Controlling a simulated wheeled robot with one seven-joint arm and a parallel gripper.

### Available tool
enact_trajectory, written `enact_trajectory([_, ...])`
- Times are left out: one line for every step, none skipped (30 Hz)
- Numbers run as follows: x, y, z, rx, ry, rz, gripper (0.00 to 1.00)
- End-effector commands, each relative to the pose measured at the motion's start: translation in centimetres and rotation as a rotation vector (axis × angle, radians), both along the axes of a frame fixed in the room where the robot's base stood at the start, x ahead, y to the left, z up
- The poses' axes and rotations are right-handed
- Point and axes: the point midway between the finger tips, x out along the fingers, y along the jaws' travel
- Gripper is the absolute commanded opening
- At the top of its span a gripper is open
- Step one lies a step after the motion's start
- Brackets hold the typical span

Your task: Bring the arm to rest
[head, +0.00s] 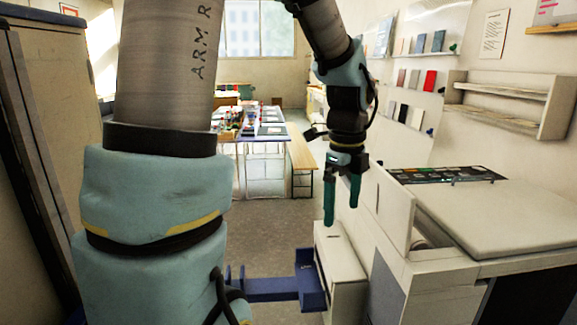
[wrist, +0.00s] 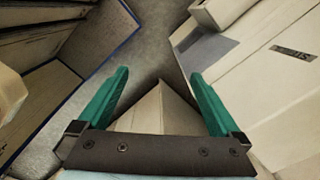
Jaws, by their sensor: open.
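My gripper (head: 341,203) hangs from my arm, its two green fingers pointing down and spread apart. It is empty, with nothing between the fingers. In the head view it is in front of the large white machine and appears above the small white cabinet. In the wrist view my gripper (wrist: 160,95) also shows open, with the floor and pale box-like surfaces beyond it. My upper arm fills the left middle of the head view and hides part of the room.
The white machine (head: 500,210) with a flat lid stands at the right. A small white cabinet (head: 345,275) stands low beside it. A long table (head: 262,138) with several items and a bench (head: 303,155) stand farther back. A wall shelf (head: 505,92) hangs at right. Open floor (head: 275,225) lies between.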

Motion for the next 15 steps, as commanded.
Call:
enact_trajectory([0.1, 1.1, -1.1, -0.002, -0.001, 0.099, 1.0])
enact_trajectory([0.1, 1.6, -1.6, -0.006, -0.003, 0.167, 1.0])
enact_trajectory([0.2, 2.5, -2.4, -0.01, -0.006, 0.269, 1.0])
enact_trajectory([0.2, 3.3, -3.0, -0.014, -0.008, 0.355, 1.0])
enact_trajectory([0.3, 4.1, -3.7, -0.02, -0.01, 0.446, 1.0])
enact_trajectory([0.3, 5.2, -4.5, -0.028, -0.014, 0.578, 1.0])
enact_trajectory([0.2, 6.1, -5.2, -0.033, -0.016, 0.679, 1.0])
enact_trajectory([0.2, 6.9, -5.9, -0.041, -0.018, 0.78, 1.0])
enact_trajectory([0.0, 8.0, -6.7, -0.051, -0.021, 0.914, 1.0])
enact_trajectory([-0.1, 8.8, -7.3, -0.058, -0.022, 1.016, 1.0])
enact_trajectory([-0.2, 9.6, -7.9, -0.067, -0.025, 1.117, 1.0])
enact_trajectory([-0.4, 10.7, -8.8, -0.078, -0.026, 1.252, 1.0])
enact_trajectory([-0.6, 11.5, -9.4, -0.087, -0.028, 1.351, 1.0])
enact_trajectory([-0.8, 12.3, -10.0, -0.096, -0.029, 1.449, 1.0])
enact_trajectory([-1.1, 13.2, -10.7, -0.107, -0.029, 1.575, 1.0])
